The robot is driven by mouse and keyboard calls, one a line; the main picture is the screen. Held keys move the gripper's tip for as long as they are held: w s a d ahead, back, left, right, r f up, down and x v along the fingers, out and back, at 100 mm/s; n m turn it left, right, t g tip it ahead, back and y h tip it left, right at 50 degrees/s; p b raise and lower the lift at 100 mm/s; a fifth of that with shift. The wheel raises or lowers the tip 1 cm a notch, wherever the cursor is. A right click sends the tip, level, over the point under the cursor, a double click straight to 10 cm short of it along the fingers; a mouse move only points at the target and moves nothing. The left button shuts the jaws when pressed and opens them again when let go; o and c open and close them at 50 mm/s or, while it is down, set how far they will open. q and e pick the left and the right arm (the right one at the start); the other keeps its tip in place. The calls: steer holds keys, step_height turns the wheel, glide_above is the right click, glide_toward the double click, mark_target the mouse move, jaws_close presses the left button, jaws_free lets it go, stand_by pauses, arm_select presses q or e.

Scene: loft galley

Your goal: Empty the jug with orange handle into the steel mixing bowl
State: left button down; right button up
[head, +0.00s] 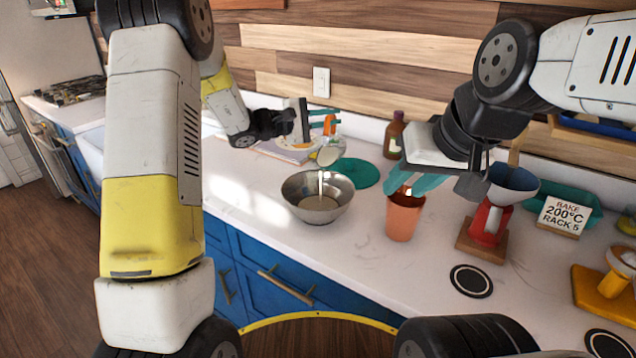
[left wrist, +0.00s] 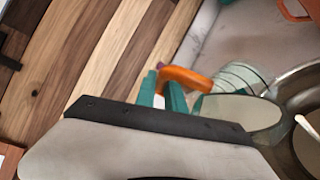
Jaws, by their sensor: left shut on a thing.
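The jug (head: 328,155) is pale and see-through with an orange handle (head: 329,124). My left gripper (head: 318,117) is shut on that handle and holds the jug tipped above the steel mixing bowl (head: 290,200). A pale stream falls from the jug into the bowl, where pale liquid lies. In the left wrist view the orange handle (left wrist: 187,77) is by the teal fingers, with the jug's ribbed body (left wrist: 240,76) behind. The bowl's rim (left wrist: 283,82) shows at the right edge. My right gripper (head: 412,184) is empty, fingers apart, above a copper cup (head: 403,220).
A teal round mat (head: 358,173) and a brown bottle (head: 394,137) are behind the bowl. To the right are a red stand with a funnel (head: 488,222), a sign (head: 563,215) and a black disc (head: 471,281).

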mark_target(326, 120)
arm_select(q)
steer(key=shift+s+a+m+t+h+p, duration=0.15)
steer(key=shift+s+a+m+h+p, duration=0.1)
steer(key=shift+s, duration=0.45)
steer(key=shift+s+a+m+t+h+p, duration=0.15)
steer(key=shift+s+a+m+h, duration=0.1)
steer(key=shift+s, duration=0.45)
steer(key=shift+s+a+r+m+h, duration=0.15)
steer(key=shift+s+r+m+h, duration=0.2)
steer(key=shift+s, duration=0.3)
stand_by(0.5)
steer(key=w, duration=0.2)
steer(key=w+d+f+n+g+y, duration=0.1)
steer(key=w+f+n+y, duration=0.1)
steer(key=w, duration=0.1)
steer(key=shift+w+d+n+y, duration=0.25)
steer(key=shift+w+d, duration=0.05)
steer(key=shift+d, duration=0.1)
steer(key=shift+w+f+g, duration=0.15)
steer(key=shift+g, duration=0.15)
steer(key=shift+w+d+f+n+g+y+b, duration=0.45)
steer(key=shift+w+f+n+g+y, duration=0.5)
steer(key=shift+w+f+g, duration=0.7)
steer(key=shift+w+d+f+n+g+y+b, duration=0.6)
steer(key=shift+w+f+n+g, duration=0.5)
steer(key=shift+f, duration=1)
steer(key=shift+w+d+f+n+g+y+b, duration=0.35)
steer(key=shift+w+f+n+g+y, duration=0.6)
steer(key=shift+w+f+g, duration=0.7)
